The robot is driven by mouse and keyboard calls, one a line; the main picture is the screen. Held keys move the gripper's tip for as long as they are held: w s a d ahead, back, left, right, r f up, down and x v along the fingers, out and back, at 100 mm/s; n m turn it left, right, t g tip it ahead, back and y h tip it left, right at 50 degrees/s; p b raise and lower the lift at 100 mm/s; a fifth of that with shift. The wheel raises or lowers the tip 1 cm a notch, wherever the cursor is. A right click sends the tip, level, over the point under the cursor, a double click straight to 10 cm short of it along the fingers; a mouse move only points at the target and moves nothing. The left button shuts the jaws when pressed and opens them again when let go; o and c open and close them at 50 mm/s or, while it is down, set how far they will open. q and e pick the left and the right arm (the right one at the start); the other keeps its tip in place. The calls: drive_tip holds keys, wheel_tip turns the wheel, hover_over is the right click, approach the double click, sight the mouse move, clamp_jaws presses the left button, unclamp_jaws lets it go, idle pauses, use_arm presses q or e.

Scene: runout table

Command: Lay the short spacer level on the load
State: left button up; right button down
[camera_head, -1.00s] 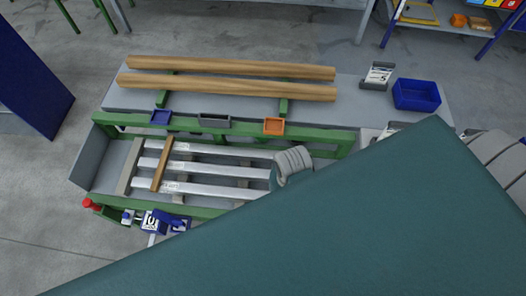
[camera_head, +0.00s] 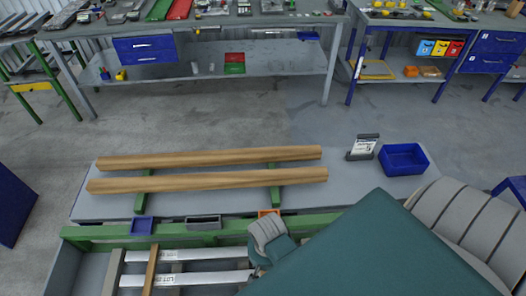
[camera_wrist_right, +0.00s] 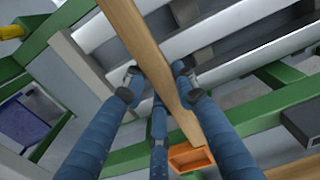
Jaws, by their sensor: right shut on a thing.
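The load, pale metal bars (camera_head: 205,279), lies in the green-framed cradle at the bottom of the head view. A wooden strip (camera_head: 151,268) lies across the bars at left. My right gripper (camera_wrist_right: 158,85) is shut on a wooden spacer (camera_wrist_right: 140,38) in the right wrist view. That spacer runs slantwise, and its upper end leaves the picture. Pale bars (camera_wrist_right: 225,35) show behind it. In the head view my right arm hides the held spacer, so I cannot tell its height above the bars. My left gripper is not in view.
Small blue (camera_head: 142,225), grey (camera_head: 203,222) and orange (camera_head: 268,212) trays line the green rail.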

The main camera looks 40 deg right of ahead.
drive_tip(key=f, duration=0.3)
drive_tip(key=shift+s, duration=0.2)
wheel_tip(320, 180, down, 2)
drive_tip(key=shift+w+f, duration=0.1)
drive_tip(key=c, duration=1.4)
unclamp_jaws()
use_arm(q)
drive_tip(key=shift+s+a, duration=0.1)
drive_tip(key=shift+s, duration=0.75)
use_arm(e)
drive_tip(key=shift+o, duration=0.5)
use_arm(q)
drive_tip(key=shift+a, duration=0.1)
